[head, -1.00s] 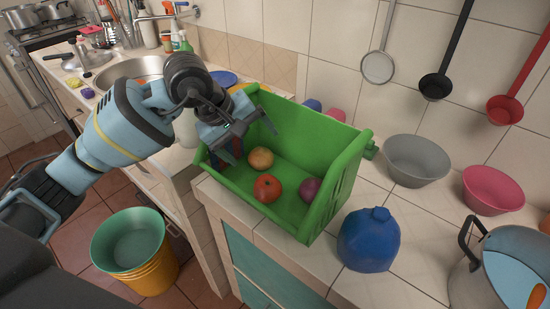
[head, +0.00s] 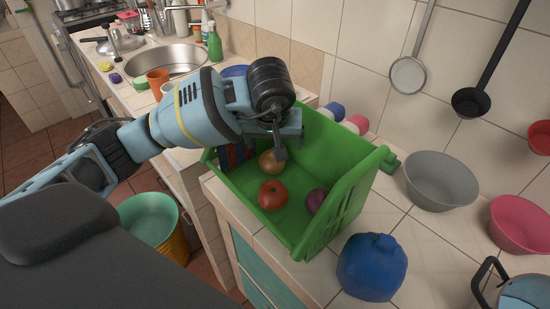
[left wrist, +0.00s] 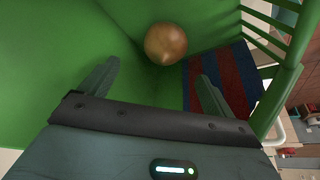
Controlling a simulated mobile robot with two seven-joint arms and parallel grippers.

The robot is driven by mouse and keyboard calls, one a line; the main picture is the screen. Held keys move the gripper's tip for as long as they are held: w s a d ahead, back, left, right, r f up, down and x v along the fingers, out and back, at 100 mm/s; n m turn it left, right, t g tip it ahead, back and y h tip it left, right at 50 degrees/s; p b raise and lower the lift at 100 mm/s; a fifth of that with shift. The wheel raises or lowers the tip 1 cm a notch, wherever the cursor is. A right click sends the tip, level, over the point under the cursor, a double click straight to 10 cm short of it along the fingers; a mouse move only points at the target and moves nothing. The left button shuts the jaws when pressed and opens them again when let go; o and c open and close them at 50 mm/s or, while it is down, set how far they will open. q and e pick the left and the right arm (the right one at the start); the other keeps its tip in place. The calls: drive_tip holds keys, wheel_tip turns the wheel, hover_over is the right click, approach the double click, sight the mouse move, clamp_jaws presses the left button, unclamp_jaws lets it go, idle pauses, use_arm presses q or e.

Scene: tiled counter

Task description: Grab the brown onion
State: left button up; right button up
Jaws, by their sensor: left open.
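The brown onion (head: 269,163) lies in the green crate (head: 262,221), near its back left part. In the left wrist view the onion (left wrist: 166,44) sits beyond my fingertips, between their lines and apart from them. My left gripper (left wrist: 157,72) is open and empty, with its fingers inside the crate. In the head view my left gripper (head: 279,150) hangs over the onion and partly covers it. My right gripper is not in view.
A red tomato (head: 273,195) and a purple onion (head: 316,200) share the crate. A red and blue striped item (left wrist: 222,80) lies beside the brown onion.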

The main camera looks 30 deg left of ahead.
sight(272, 158)
use_arm(q)
drive_tip(key=shift+x, duration=1.2)
drive_tip(key=f, duration=0.4)
drive_tip(key=shift+w+a+f, duration=0.1)
drive_tip(key=shift+a+f, duration=0.15)
drive_tip(key=shift+a, duration=0.05)
drive_tip(key=shift+w+f, duration=0.2)
drive_tip(key=shift+f, duration=0.15)
drive_tip(key=c, duration=1.1)
